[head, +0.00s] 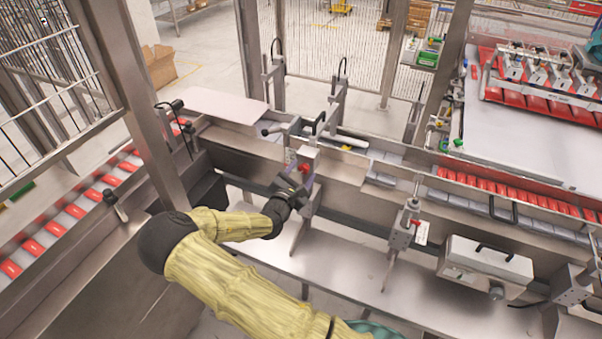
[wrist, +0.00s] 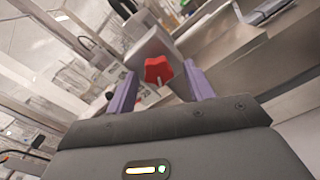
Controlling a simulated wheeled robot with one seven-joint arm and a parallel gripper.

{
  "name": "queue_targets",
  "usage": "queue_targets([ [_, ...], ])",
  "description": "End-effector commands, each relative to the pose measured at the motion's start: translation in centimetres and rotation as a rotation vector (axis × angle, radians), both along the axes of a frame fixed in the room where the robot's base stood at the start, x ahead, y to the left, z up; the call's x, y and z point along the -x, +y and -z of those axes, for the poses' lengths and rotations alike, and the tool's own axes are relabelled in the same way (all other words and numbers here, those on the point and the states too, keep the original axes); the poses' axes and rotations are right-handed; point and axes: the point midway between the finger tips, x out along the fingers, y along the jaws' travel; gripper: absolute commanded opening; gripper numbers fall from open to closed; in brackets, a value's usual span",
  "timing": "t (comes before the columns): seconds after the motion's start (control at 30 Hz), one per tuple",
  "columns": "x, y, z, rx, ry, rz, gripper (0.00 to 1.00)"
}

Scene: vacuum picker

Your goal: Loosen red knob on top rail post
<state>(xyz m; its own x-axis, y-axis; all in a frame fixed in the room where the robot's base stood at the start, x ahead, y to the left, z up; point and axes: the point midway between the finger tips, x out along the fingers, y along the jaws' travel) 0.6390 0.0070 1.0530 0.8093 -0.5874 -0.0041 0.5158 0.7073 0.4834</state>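The red knob (wrist: 158,70) shows in the wrist view on the face of a grey metal block (wrist: 150,48), which belongs to the rail post. My gripper (wrist: 160,88) is open, with one purple finger on each side of the knob in the picture. A gap shows between each finger and the knob, and I cannot tell how far ahead the knob lies.
The metal rail (head: 345,170) runs left to right behind my gripper. A second post with a clamp block (head: 404,228) stands to the right, then a grey box with a black handle (head: 486,262). Red packs (head: 500,190) line the conveyor. A lower metal shelf (head: 340,262) is clear.

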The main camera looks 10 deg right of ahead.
Motion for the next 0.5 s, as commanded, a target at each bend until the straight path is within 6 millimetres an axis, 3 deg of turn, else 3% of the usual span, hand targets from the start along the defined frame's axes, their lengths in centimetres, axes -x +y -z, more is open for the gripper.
queue_targets([
  [0.27, 0.2, 0.2, -0.1, -0.001, -0.004, 0.0, 0.53],
  [0.5, 2.5, 1.9, 0.1, -0.001, -0.004, -0.003, 0.53],
])
